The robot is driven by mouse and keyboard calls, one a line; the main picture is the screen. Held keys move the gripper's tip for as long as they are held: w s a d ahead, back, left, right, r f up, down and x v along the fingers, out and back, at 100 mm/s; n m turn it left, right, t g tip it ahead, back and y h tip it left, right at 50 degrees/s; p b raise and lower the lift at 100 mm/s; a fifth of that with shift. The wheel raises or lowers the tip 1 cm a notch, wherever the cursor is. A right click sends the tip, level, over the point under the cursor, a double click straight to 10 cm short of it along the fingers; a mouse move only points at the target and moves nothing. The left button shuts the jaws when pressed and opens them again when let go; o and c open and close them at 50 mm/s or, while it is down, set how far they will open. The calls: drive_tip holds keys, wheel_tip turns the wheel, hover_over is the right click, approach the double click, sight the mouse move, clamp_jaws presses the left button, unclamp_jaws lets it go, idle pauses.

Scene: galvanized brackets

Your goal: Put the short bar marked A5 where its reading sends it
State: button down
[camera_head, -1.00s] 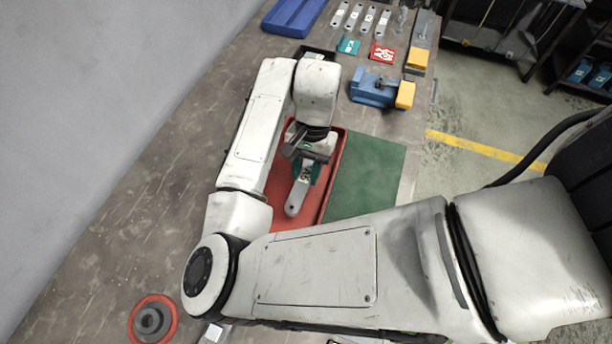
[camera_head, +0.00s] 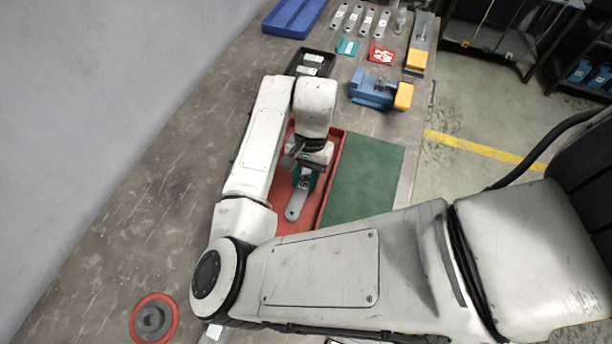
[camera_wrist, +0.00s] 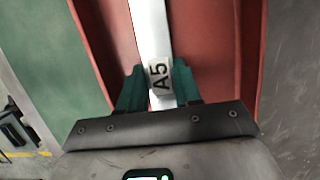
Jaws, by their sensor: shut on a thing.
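The short bar marked A5 (camera_wrist: 151,35) is a pale metal strip with a white A5 label near my gripper. It also shows in the head view (camera_head: 296,205), with its rounded end toward the front of the picture. My gripper (camera_wrist: 158,92) has teal fingers shut on the bar, one on each side of the label. In the head view my gripper (camera_head: 306,178) is over the red tray (camera_head: 334,150). I cannot tell whether the bar touches the tray floor. The bar's far end is outside the wrist view.
A green mat (camera_head: 365,180) lies right of the tray. A black tray (camera_head: 325,56) with pale pieces stands behind. A blue and yellow fixture (camera_head: 374,90), teal card (camera_head: 348,47), red card (camera_head: 381,53), several bars (camera_head: 352,17) and a blue tray (camera_head: 291,16) are farther back.

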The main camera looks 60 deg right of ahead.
drive_tip(key=c, duration=0.9)
unclamp_jaws()
drive_tip(key=shift+s+f, duration=0.25)
drive_tip(key=shift+f, duration=0.75)
drive_tip(key=shift+o, duration=0.6)
drive_tip(key=shift+r, duration=0.1)
drive_tip(key=p+v, duration=0.1)
drive_tip(key=v, duration=1.2)
drive_tip(key=shift+w+r, duration=0.15)
drive_tip(key=shift+r, duration=0.15)
drive_tip(key=shift+a, duration=0.1)
